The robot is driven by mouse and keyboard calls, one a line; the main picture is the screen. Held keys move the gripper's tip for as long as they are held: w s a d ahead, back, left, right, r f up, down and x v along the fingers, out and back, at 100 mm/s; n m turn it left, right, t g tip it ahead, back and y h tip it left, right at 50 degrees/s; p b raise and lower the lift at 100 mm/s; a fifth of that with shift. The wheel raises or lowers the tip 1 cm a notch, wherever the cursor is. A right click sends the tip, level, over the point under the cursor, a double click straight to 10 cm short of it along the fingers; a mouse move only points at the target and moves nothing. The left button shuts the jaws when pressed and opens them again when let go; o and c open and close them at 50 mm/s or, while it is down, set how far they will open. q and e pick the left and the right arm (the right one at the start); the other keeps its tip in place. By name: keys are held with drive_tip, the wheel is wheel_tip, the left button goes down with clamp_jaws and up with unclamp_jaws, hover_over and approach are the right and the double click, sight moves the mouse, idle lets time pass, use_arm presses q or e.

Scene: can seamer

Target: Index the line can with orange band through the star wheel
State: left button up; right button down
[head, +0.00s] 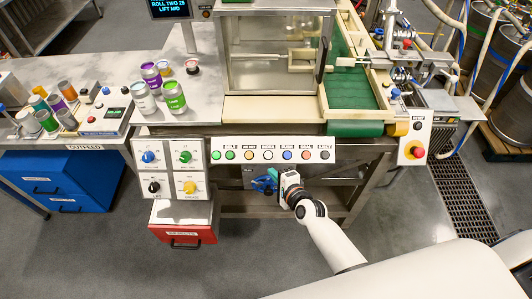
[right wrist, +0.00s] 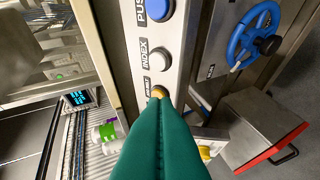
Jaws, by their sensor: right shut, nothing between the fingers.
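My right gripper (head: 274,175) is shut and empty, below the front button panel (head: 328,149) in the head view. In the right wrist view its green fingers (right wrist: 160,102) overlap the lower edge of the amber button (right wrist: 158,91); I cannot tell whether they touch it. The grey-white INDEX button (right wrist: 152,61) is beside it, with the blue PUSH button (right wrist: 158,9) beyond. INDEX (head: 267,155) also shows in the head view. The star wheel cannot be made out inside the guarded seamer (head: 262,75). I cannot identify the line can with orange band. My left gripper is out of view.
Several loose cans, including a green one (head: 174,97), stand on the left counter. A blue handwheel (right wrist: 252,36) is beside the panel in the wrist view. A knob panel (head: 168,172) is at the left, above a red bin (head: 183,235). Floor in front is clear.

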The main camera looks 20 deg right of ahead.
sight(268, 155)
wheel_tip(268, 155, up, 6)
drive_tip(key=w+m+t, duration=0.1)
drive_tip(key=w+m, duration=0.1)
drive_tip(key=shift+a, duration=0.3)
drive_tip(key=shift+w+d+f+b, duration=0.25)
drive_tip(key=shift+w+f+b, duration=0.55)
drive_tip(key=shift+f+b, duration=0.5)
drive_tip(key=shift+w+d+f+b, duration=0.25)
drive_tip(key=shift+w+f+b, duration=0.75)
drive_tip(key=shift+b, duration=0.45)
drive_tip(key=shift+w+d+f+b, duration=0.25)
drive_tip(key=shift+w+f+b, duration=0.4)
drive_tip(key=shift+f+b, duration=0.7)
drive_tip(key=shift+r, duration=0.1)
drive_tip(key=shift+w+f+b, duration=0.3)
drive_tip(key=shift+f+b, duration=0.05)
drive_tip(key=shift+b, duration=0.05)
